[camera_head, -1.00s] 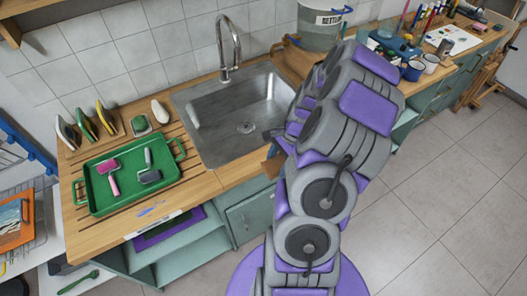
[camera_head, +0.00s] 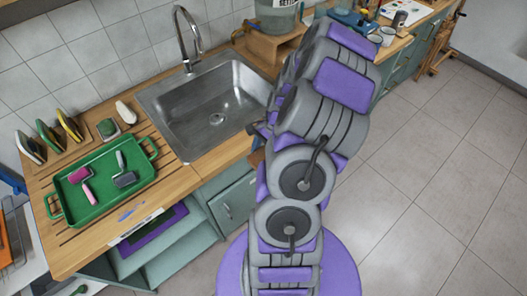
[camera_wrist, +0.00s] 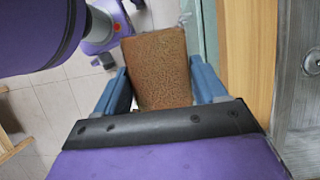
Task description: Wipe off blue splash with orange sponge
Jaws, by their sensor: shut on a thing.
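The orange sponge (camera_wrist: 155,68) looks brown-orange and porous in the wrist view. My gripper (camera_wrist: 160,88) is shut on it, with a blue finger on each side. In the head view my gripper is mostly hidden behind my arm, beside the counter's front edge near the sink. The blue splash (camera_head: 131,212) is a small streak on the wooden counter (camera_head: 192,178), between the green tray and the front edge. The sponge is apart from the splash, to its right.
A green tray (camera_head: 72,214) with a pink and a grey tool lies behind the splash. Several sponges or brushes stand at the back left. The sink (camera_head: 210,112) is right of the tray. Open shelves (camera_head: 165,240) sit below the counter. Floor (camera_head: 430,190) at right is clear.

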